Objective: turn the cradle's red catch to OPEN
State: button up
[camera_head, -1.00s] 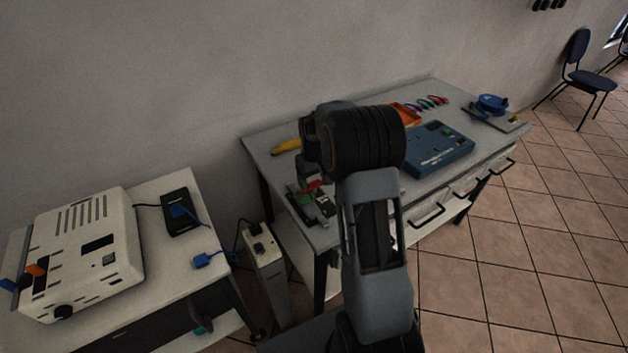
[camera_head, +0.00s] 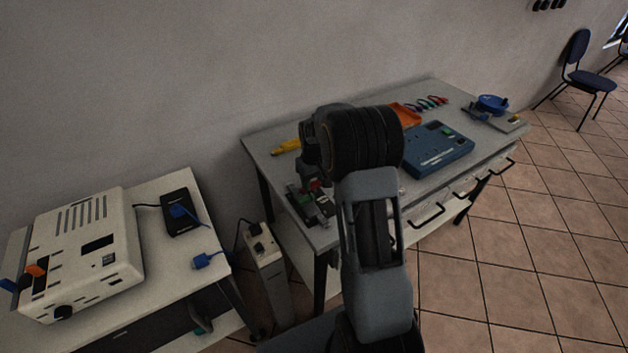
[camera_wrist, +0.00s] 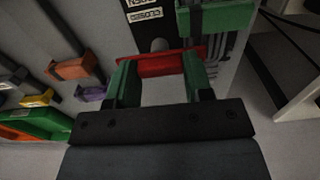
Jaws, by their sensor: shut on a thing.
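The red catch (camera_wrist: 160,66) is a flat red bar on the grey cradle (camera_wrist: 221,72) in the wrist view. My gripper (camera_wrist: 158,61) has its two green fingers at either side of the bar, shut on it. Pale labels (camera_wrist: 145,13) lie just beyond the catch; I cannot read which mark it points at. In the head view the cradle (camera_head: 325,209) sits at the near left corner of the workbench, with the red catch (camera_head: 314,184) small and partly hidden by my arm.
The workbench (camera_head: 268,141) also carries a yellow object (camera_head: 287,147), a blue case (camera_head: 438,150) and an orange tray (camera_head: 406,113). A white table (camera_head: 160,266) with a cream machine (camera_head: 84,250) stands left. A green block (camera_wrist: 215,17) lies beside the labels.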

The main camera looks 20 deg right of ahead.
aim_at(314, 182)
jog(key=shift+m, duration=0.3)
jog(key=m, duration=0.8)
jog(key=shift+m, duration=0.3)
jog(key=m, duration=0.4)
jog(key=shift+m, duration=2.2)
jog(key=o, duration=0.9)
notch_tip(314, 182, up, 14)
jog(key=shift+f, duration=0.1)
